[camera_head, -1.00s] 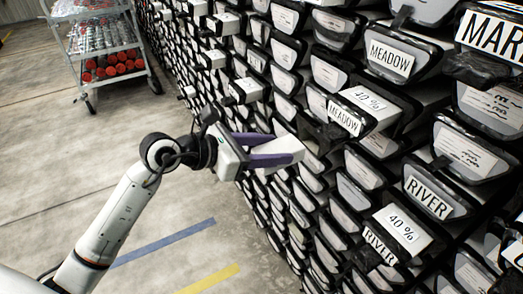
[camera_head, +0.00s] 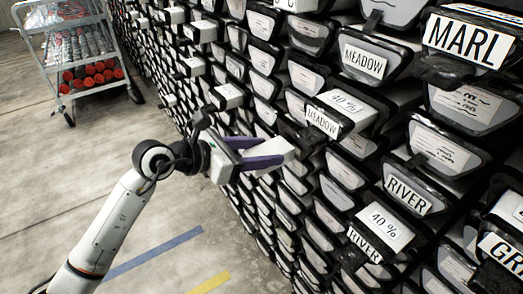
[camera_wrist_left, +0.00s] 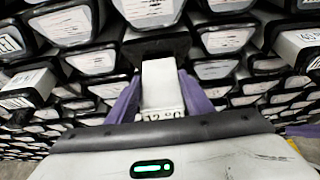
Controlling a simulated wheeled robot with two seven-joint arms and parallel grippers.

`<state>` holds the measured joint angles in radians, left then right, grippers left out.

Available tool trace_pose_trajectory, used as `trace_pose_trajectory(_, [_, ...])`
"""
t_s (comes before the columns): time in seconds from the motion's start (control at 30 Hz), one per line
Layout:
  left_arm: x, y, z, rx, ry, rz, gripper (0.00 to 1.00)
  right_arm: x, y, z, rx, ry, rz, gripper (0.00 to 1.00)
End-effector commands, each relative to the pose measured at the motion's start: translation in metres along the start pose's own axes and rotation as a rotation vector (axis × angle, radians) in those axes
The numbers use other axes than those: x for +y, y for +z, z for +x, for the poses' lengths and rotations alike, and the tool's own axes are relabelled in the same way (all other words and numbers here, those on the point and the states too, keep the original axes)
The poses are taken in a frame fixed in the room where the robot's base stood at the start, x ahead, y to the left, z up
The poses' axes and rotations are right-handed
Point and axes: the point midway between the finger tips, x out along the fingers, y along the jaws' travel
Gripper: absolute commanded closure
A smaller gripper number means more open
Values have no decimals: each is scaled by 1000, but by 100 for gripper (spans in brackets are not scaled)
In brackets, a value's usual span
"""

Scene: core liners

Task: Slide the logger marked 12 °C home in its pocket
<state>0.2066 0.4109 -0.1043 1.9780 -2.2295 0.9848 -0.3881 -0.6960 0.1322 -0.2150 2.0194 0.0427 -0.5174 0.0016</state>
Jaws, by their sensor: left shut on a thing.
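My left gripper (camera_head: 268,153) has its two purple fingers shut on the sides of a white box-shaped logger (camera_head: 283,147), at the face of the rack. In the left wrist view the logger (camera_wrist_left: 161,84) lies straight between the fingers. Its far end meets a dark pocket (camera_wrist_left: 156,47) on a liner's front; I cannot tell how deep it sits. My right gripper is not in view.
The rack of liners (camera_head: 345,172) fills the right side. Loggers marked 40 % jut out at a MEADOW liner (camera_head: 344,101) and a RIVER liner (camera_head: 386,226). A wheeled cart (camera_head: 80,50) stands at the upper left. The floor (camera_head: 60,170) between is clear.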

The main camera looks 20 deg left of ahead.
Motion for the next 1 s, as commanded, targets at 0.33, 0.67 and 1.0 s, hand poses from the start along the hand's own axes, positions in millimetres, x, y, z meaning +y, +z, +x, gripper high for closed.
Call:
trace_pose_trajectory(0.33, [0,0,0,-1,0,0,78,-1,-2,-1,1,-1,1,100])
trace_pose_trajectory(0.67, [0,1,0,0,0,0,78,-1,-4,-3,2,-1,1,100])
trace_pose_trajectory(1.0, [0,0,0,-1,0,-1,78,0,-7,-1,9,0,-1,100])
